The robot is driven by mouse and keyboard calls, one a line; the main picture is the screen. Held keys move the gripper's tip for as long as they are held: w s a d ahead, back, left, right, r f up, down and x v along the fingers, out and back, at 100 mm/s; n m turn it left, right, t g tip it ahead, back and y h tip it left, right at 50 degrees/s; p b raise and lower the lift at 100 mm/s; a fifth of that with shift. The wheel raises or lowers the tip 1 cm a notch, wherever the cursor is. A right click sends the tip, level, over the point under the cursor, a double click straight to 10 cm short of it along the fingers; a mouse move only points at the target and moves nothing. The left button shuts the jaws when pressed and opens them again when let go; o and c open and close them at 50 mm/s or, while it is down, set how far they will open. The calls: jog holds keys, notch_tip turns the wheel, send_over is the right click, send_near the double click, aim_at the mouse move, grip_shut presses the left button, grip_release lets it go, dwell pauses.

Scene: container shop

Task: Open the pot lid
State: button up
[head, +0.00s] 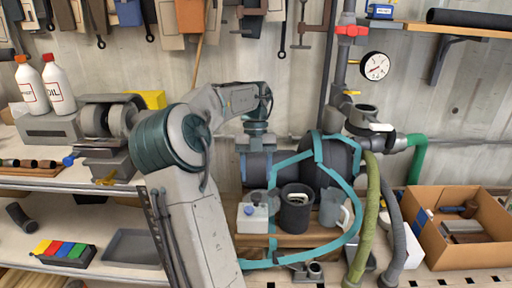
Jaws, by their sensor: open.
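A dark grey round pot-like container (296,215) stands upright on a wooden board, right of the end of my arm. Its rim shows, with something pale inside or on top. I cannot make out a separate lid or whether it is closed. My gripper (258,182) hangs down from the arm's end, left of and above this container, and looks apart from it. It is open. Its fingertips are small and hard to separate from the dark things behind, and I see nothing held.
A large dark cylinder (338,160) and green hose (371,215) stand behind and right. A cardboard box (436,246) is far right.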

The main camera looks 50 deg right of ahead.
jog(key=v, duration=0.8)
jog(key=shift+w+r, duration=0.1)
dwell(0.4)
jog(key=a+f+n+t+h, duration=0.1)
jog(key=a+f+n+t, duration=0.2)
jog(key=a+n, duration=1.95)
jog(key=s+a+f+n+t+h, duration=0.1)
jog(key=s+a+f+n, duration=0.2)
jog(key=a+n, duration=0.5)
jog(key=s+a+f+n+t+h, duration=0.1)
jog(key=s+a+f+n+t, duration=0.1)
jog(key=a+n, duration=0.6)
jog(key=s+f+n, duration=0.1)
jog(key=n, duration=0.6)
jog(key=shift+s+f+t+b, duration=0.25)
jog(key=shift+s+t+b, duration=0.05)
jog(key=shift+b, duration=0.05)
jog(key=shift+d, duration=0.1)
jog(key=shift+c, duration=0.2)
